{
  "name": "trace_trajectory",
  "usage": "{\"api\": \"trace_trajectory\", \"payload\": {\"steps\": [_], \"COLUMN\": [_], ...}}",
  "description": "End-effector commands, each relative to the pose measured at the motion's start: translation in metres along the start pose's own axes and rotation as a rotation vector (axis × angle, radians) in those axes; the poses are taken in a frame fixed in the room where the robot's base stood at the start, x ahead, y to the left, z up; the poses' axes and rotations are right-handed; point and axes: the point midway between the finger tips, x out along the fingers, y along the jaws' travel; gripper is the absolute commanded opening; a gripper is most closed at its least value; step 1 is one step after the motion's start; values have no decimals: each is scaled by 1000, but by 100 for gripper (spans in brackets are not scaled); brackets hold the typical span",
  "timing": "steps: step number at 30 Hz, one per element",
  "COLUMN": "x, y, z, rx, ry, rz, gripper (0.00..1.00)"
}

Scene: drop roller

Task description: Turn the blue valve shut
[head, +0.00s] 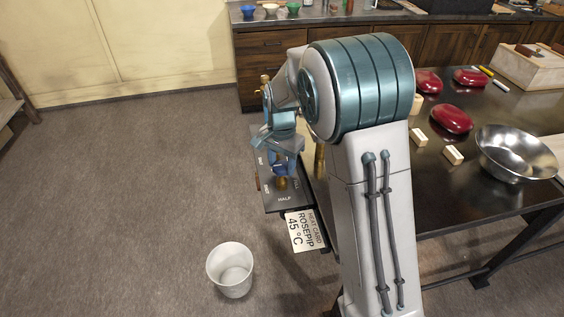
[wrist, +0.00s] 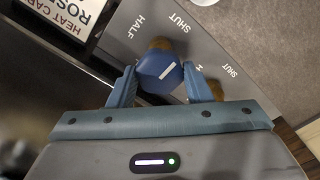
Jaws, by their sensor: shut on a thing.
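The blue valve (wrist: 160,73) is a round knob with a white line on a brass stem, mounted on a dark grey panel (wrist: 215,50). My gripper (wrist: 160,68) is shut on it, one finger on each side. The white line slants up and to the right in the wrist view. The panel's SHUT label lies above and right of the knob, and HALF above and left. In the head view the blue valve (head: 280,168) is partly hidden under my gripper (head: 284,153), with brass below it.
Another brass fitting (wrist: 216,89) sits beside my right finger, with a second SHUT label. A white bucket (head: 230,270) stands on the floor. The dark table (head: 430,195) holds a metal bowl (head: 517,153) and red objects.

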Motion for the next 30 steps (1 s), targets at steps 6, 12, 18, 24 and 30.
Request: {"api": "trace_trajectory", "payload": {"steps": [6, 12, 18, 24, 30], "x": [-2, -1, -2, -23, -69], "y": [-1, -1, 0, -1, -1], "z": [0, 0, 0, -1, -1], "rx": [2, 1, 0, 0, 0], "ry": [2, 1, 1, 3, 4], "rz": [-5, -3, -2, -5, -7], "gripper": [22, 66, 66, 66, 66]}}
